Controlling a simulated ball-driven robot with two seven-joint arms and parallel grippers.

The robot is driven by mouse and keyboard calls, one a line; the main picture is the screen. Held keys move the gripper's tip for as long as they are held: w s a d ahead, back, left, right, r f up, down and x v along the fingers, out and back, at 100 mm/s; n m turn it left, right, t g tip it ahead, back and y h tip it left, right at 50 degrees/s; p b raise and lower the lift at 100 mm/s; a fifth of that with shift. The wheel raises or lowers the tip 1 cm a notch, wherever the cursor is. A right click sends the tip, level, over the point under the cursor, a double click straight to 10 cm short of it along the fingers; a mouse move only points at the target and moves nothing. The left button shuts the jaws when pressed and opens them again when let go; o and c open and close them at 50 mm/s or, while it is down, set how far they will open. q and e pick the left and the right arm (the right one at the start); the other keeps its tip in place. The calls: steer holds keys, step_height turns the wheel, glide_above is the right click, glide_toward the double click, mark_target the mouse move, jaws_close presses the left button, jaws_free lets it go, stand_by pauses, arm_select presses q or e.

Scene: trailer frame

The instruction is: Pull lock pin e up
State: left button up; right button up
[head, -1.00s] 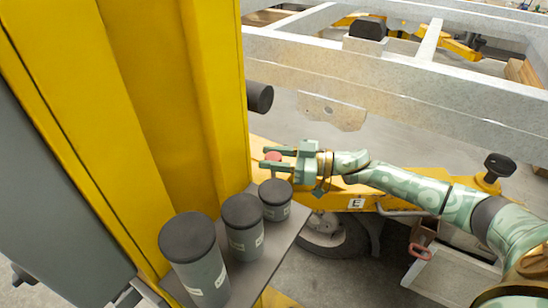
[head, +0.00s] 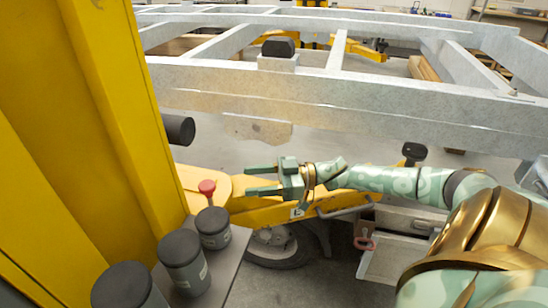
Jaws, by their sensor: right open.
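A pin with a red knob (head: 207,187), which I take to be lock pin e, stands upright on the yellow arm (head: 262,214) marked E (head: 297,212). A short red stem shows below the knob. My right gripper (head: 247,180) is open and empty, to the right of the red knob and apart from it. Its two green fingers point left toward the knob. My left gripper is not in view.
A yellow column (head: 90,110) fills the left. Several dark-capped grey canisters (head: 185,265) stand on a grey shelf (head: 222,270) below the knob. A grey frame beam (head: 350,95) crosses behind. An open grey drawer (head: 390,262) with a red handle is lower right.

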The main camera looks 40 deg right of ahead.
steer(key=v, duration=0.4)
steer(key=shift+s+d, duration=0.15)
steer(key=shift+d, duration=0.1)
